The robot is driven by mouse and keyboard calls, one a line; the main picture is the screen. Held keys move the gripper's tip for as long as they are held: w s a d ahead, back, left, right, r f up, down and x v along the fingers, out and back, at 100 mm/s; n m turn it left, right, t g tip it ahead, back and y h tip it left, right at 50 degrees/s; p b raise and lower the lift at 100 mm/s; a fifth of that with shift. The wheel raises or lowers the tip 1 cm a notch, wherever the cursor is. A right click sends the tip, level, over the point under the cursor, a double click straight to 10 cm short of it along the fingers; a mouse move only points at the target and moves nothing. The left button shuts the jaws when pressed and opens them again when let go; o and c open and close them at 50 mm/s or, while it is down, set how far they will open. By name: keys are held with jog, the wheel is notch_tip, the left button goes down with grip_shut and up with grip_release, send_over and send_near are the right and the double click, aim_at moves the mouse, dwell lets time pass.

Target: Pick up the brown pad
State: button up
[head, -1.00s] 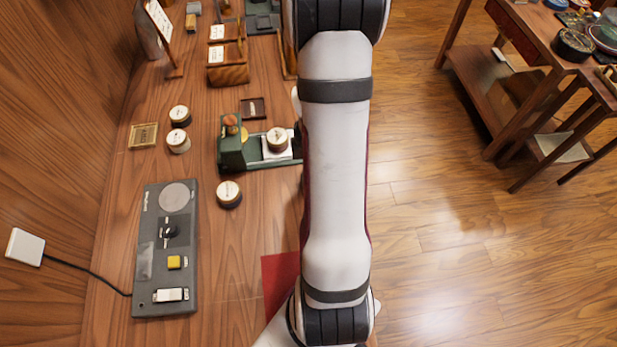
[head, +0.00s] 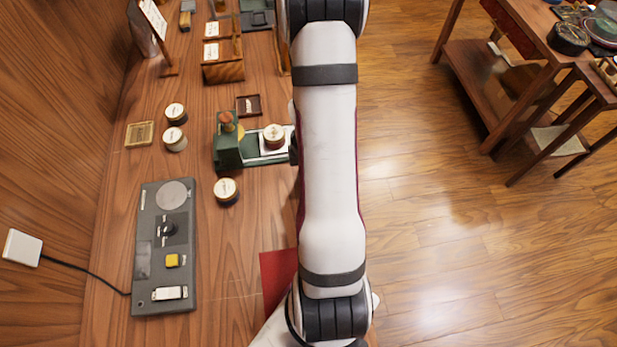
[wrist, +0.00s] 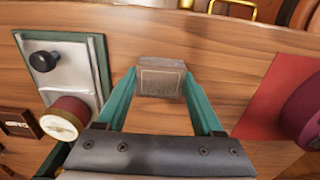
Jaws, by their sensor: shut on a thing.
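The brown pad (wrist: 160,80) is a small grey-brown block with a framed, paler face, in the upper middle of the wrist view. My gripper (wrist: 160,88) has two teal fingers, whose tips press on the pad's two sides. It is shut on the pad. The wood surface shows around and beyond the pad; I cannot tell how far above it the pad is. In the head view my arm hides both gripper and pad.
A green press with a sliding plate (head: 228,152) stands left of my arm, a labelled round tin (head: 227,191) below it. A grey control panel (head: 146,300) lies at the left. A red mat (head: 278,278) is partly hidden by my arm. Bare wood lies between panel and mat.

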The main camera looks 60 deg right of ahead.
jog(key=shift+r, duration=0.15)
notch_tip(320, 180, up, 4)
jog(key=shift+f, duration=0.2)
jog(key=s+d+r, duration=0.1)
jog(key=s+r, duration=0.6)
jog(key=s, duration=0.4)
jog(key=shift+s+d, duration=0.25)
jog(key=shift+d, duration=0.15)
